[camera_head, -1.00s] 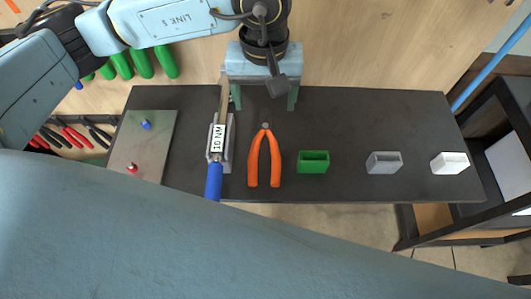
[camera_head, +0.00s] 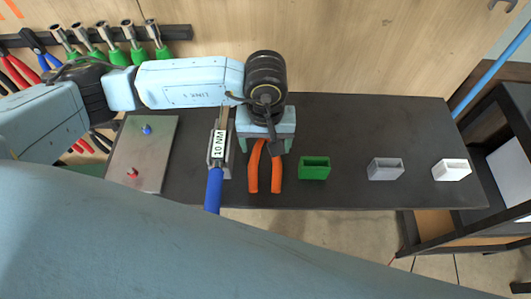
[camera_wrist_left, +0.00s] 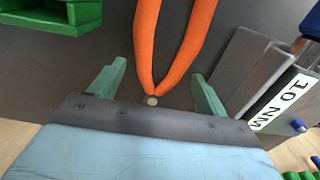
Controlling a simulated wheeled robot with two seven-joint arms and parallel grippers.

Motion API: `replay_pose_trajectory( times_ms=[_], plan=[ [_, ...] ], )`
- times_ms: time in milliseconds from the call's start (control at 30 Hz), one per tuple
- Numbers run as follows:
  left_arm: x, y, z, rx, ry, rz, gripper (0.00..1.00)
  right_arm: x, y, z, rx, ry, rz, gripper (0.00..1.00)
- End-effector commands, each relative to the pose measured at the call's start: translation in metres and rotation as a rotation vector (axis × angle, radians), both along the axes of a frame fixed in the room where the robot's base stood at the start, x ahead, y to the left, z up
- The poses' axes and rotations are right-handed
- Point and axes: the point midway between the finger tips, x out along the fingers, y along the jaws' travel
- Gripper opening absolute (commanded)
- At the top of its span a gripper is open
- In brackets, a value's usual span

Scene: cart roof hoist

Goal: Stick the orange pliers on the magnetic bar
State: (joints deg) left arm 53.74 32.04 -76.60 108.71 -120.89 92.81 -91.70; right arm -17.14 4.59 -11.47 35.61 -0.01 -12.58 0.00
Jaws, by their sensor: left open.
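The orange pliers (camera_head: 276,175) lie on the dark workbench, handles toward the front edge. Their handles also show in the left wrist view (camera_wrist_left: 144,45), where the small metal pivot sits between my fingers. My left gripper (camera_head: 265,148) is open above the head end of the pliers, one finger on each side. It also shows in the left wrist view (camera_wrist_left: 156,88), with gaps between fingers and pliers. The gripper hides the pliers' head in the head view. The dark magnetic bar (camera_head: 178,33) is on the wall at the upper left, with tools hanging on it. My right gripper is out of view.
A torque wrench (camera_head: 214,190) labelled 10 NM rests in a holder just left of the pliers. Green (camera_head: 314,173), grey (camera_head: 384,174) and white (camera_head: 451,174) bins stand to the right. A metal plate (camera_head: 155,165) with blue and red knobs lies left.

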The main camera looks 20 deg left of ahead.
Motion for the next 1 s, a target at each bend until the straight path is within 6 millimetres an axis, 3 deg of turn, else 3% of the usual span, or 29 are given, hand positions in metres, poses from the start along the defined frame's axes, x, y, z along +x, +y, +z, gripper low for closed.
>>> replay_pose_trajectory(
  times_ms=[300,700,1000],
  plan=[
    [0.0001,-0.0002,-0.0076,-0.001,0.000,-0.001,0.76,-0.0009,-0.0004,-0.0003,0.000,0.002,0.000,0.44],
    [0.0001,0.0000,-0.0072,0.000,0.000,0.000,0.24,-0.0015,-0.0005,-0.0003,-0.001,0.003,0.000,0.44],
    [0.0007,-0.0001,-0.0023,-0.001,-0.002,0.000,0.22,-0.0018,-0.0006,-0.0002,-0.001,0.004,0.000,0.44]
  ],
)
